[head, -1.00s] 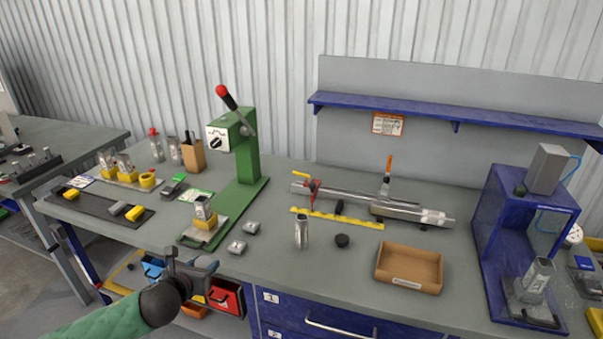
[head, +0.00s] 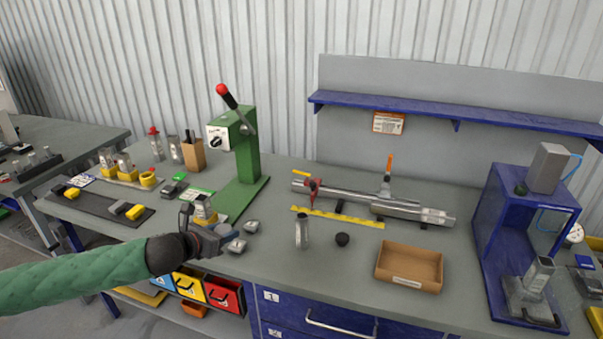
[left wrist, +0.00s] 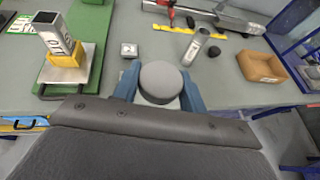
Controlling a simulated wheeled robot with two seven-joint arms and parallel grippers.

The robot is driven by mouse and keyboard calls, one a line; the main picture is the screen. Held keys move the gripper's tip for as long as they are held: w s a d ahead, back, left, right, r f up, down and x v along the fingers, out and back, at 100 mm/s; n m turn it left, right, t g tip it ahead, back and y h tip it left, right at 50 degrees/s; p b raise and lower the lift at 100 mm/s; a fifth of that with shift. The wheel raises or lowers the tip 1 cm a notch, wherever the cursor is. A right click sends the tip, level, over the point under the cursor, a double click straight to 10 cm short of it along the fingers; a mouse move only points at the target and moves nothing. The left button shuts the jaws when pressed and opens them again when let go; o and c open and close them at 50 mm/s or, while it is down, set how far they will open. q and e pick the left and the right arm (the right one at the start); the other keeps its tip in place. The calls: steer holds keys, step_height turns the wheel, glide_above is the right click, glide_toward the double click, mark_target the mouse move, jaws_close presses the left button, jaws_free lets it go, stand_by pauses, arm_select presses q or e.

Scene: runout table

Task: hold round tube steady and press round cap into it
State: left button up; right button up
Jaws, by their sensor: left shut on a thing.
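The round tube (head: 302,232) stands upright on the bench, right of the green press; it also shows in the left wrist view (left wrist: 196,46). My left gripper (head: 223,239) is at the bench's front edge, in front of the press. In the left wrist view its two blue fingers are shut on a grey round cap (left wrist: 160,80), one on each side. The cap also shows at the fingertips in the head view (head: 237,245). I cannot tell whether it touches the bench. The tube stands apart, to the right. My right gripper is not in view.
A small grey square cap (head: 251,227) lies just beyond my gripper. A square tube (left wrist: 54,36) stands in a yellow holder on the green press (head: 249,160). A black round piece (head: 342,240) and a cardboard tray (head: 409,287) are right of the tube.

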mark_target(228, 225)
arm_select(q)
steer(key=shift+w+d+r+m+g+h, duration=0.2)
steer(key=shift+w+r+m+h, duration=0.1)
steer(key=shift+r, duration=0.25)
steer(key=shift+w+d+r+m+g+h, duration=0.2)
steer(key=shift+w+r+m+h, duration=0.1)
steer(key=shift+r, duration=0.25)
steer(key=shift+w+d+r+m+g+h, duration=0.1)
steer(key=shift+w+d+r+m+h, duration=0.15)
steer(key=shift+r, duration=0.3)
steer(key=r+m+g+h, duration=0.1)
steer(key=d+r+m+g+h, duration=0.2)
steer(key=m, duration=0.1)
steer(key=shift+w+r+g, duration=0.25)
steer(key=shift+r+g, duration=0.05)
steer(key=shift+r, duration=0.1)
steer(key=shift+d+r+m+g+h, duration=0.1)
steer(key=shift+d+m+g+h, duration=0.2)
steer(key=shift+m+g+h, duration=0.1)
steer(key=shift+s+d+m+g, duration=0.1)
steer(key=shift+m+g, duration=0.35)
steer(key=shift+g, duration=0.05)
steer(key=shift+m+g+h, duration=0.35)
steer(key=shift+m+g, duration=0.15)
